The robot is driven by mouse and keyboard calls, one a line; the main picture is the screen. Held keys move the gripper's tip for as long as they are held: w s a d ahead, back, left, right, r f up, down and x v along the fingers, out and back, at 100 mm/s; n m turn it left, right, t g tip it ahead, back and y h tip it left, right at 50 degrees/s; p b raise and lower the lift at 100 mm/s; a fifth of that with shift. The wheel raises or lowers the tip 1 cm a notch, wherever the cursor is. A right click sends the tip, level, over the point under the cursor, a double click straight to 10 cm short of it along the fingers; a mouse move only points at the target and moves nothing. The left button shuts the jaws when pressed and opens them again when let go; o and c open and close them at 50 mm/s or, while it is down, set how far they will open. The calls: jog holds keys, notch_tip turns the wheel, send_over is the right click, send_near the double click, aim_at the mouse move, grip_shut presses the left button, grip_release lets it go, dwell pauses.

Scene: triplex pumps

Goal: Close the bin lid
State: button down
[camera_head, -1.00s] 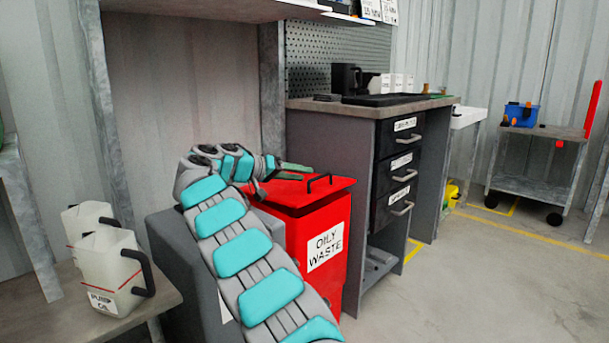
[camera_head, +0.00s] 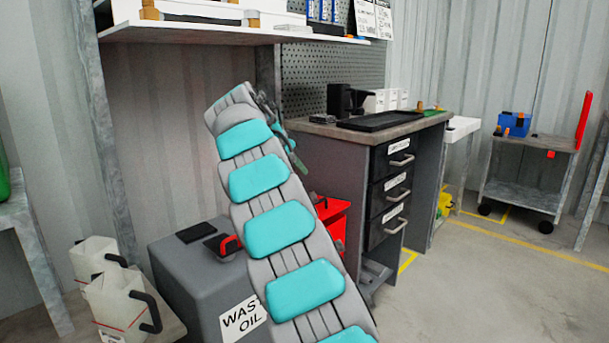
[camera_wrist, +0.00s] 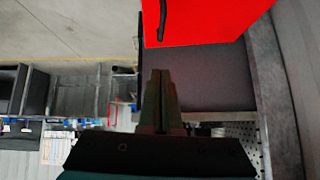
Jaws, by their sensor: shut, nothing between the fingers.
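The red bin (camera_head: 338,227) stands beside the workbench in the head view, mostly hidden behind my arm. Its red lid (camera_head: 332,207) with a dark handle (camera_head: 321,203) shows at the right of my arm and looks roughly level. Whether it sits fully down cannot be told. In the wrist view, a red surface (camera_wrist: 215,18) with a dark handle (camera_wrist: 163,22) fills the top, apart from the fingertips. My gripper (camera_head: 303,168) is above the bin in the head view. In the wrist view my gripper (camera_wrist: 160,72) is shut and empty.
The workbench (camera_head: 330,132) with drawers is close on the right. White jugs (camera_head: 118,300) stand at lower left. The floor (camera_head: 480,285) at right is clear.

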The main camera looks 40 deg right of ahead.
send_over(320, 213)
jog(key=a, duration=0.3)
notch_tip(320, 213, down, 6)
notch_tip(320, 213, down, 3)
jog(key=shift+w+d, duration=0.1)
jog(key=shift+w, duration=0.05)
jog(key=shift+f, duration=0.6)
jog(key=shift+f+b, duration=0.35)
jog(key=shift+b, duration=0.15)
jog(key=f+b, duration=0.1)
jog(key=b, duration=0.1)
jog(key=s+f+t+b, duration=0.1)
jog(key=f+b, duration=0.1)
jog(key=b, duration=0.1)
jog(key=shift+s+f+m, duration=0.15)
jog(key=shift+f+m, duration=0.15)
